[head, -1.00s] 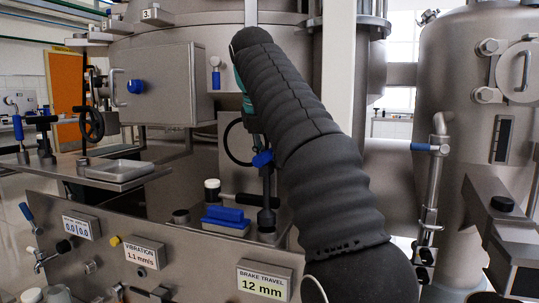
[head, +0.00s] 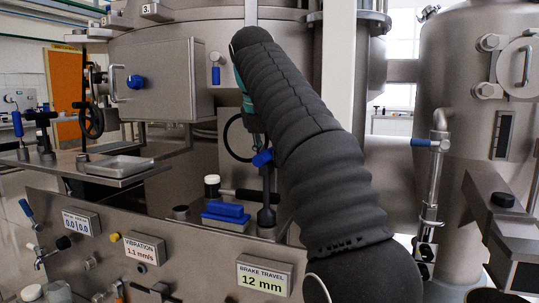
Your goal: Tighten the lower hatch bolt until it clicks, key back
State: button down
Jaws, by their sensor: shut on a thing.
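My arm crosses the middle of the head view, and my gripper (head: 255,138) is partly hidden behind its dark sleeve. It looks shut at the top of a dark upright tool with a blue part, seemingly the key (head: 263,158); the grip itself is hidden. The tool stands above a dark post (head: 266,214) on the bench; whether they touch is unclear. A round hatch (head: 517,65) is on the right tank, with an upper bolt (head: 490,43) and a lower bolt (head: 487,90). My gripper is far left of the hatch.
A blue block (head: 225,211) and a white-capped jar (head: 211,186) stand close left of the post. A metal tray (head: 116,167) lies on the left shelf. A pipe with a blue lever (head: 424,143) stands before the right tank. A panel reads brake travel 12 mm (head: 263,278).

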jog(key=shift+f+b, duration=0.4)
jog(key=shift+f, duration=0.2)
dwell(0.3)
jog(key=shift+f+b, duration=0.6)
jog(key=shift+f, duration=0.15)
jog(key=c, duration=0.9)
grip_release()
jog(key=shift+r, duration=0.1)
